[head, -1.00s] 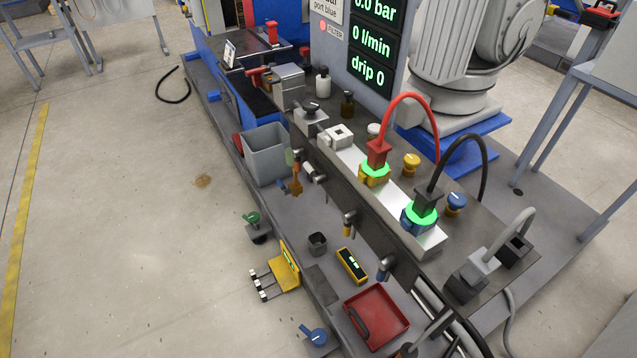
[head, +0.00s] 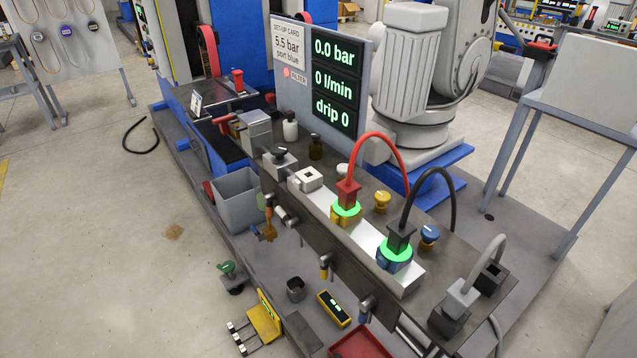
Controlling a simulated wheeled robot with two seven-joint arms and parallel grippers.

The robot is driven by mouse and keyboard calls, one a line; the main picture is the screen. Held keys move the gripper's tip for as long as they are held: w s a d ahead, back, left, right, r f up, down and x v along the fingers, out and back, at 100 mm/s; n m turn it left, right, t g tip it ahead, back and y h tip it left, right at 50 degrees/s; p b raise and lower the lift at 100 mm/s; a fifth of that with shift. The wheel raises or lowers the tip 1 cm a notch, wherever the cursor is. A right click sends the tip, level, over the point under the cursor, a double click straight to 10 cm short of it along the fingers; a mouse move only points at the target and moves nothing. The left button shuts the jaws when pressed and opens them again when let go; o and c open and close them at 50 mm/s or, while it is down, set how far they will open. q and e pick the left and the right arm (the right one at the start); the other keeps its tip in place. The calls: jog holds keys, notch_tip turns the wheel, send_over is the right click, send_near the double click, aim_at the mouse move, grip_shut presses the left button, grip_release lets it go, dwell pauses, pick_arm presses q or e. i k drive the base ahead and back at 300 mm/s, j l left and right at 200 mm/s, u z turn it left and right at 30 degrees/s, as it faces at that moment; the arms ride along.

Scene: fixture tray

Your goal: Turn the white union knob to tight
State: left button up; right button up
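A small white knob (head: 343,169) stands on the dark bench top, behind the red plug. It is partly hidden by that plug, and its turned position is too small to read. It is in line with a yellow knob (head: 382,200) and a blue knob (head: 429,236). A white square block (head: 307,179) sits at the far end of the light manifold strip (head: 372,238). Neither of my grippers is in view, and nothing is seen touching the white knob.
A red hose plug (head: 347,193) and a black hose plug (head: 400,237) stand on green-lit ports, their hoses arching over the knobs. The display (head: 334,85) reads 0.0 bar, 0 l/min, drip 0. A grey bin (head: 238,203) and yellow level (head: 334,309) are at the front.

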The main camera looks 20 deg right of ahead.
aim_at(341, 169)
jog(key=i+j+z, duration=0.25)
jog(key=i+j, duration=0.15)
jog(key=j, duration=0.2)
jog(key=i+j+z, duration=0.15)
jog(key=j, duration=0.2)
jog(key=i+j+z, duration=0.1)
jog(key=j, duration=0.25)
jog(key=i+j+z, duration=0.25)
jog(key=j, duration=0.5)
jog(key=i, duration=0.1)
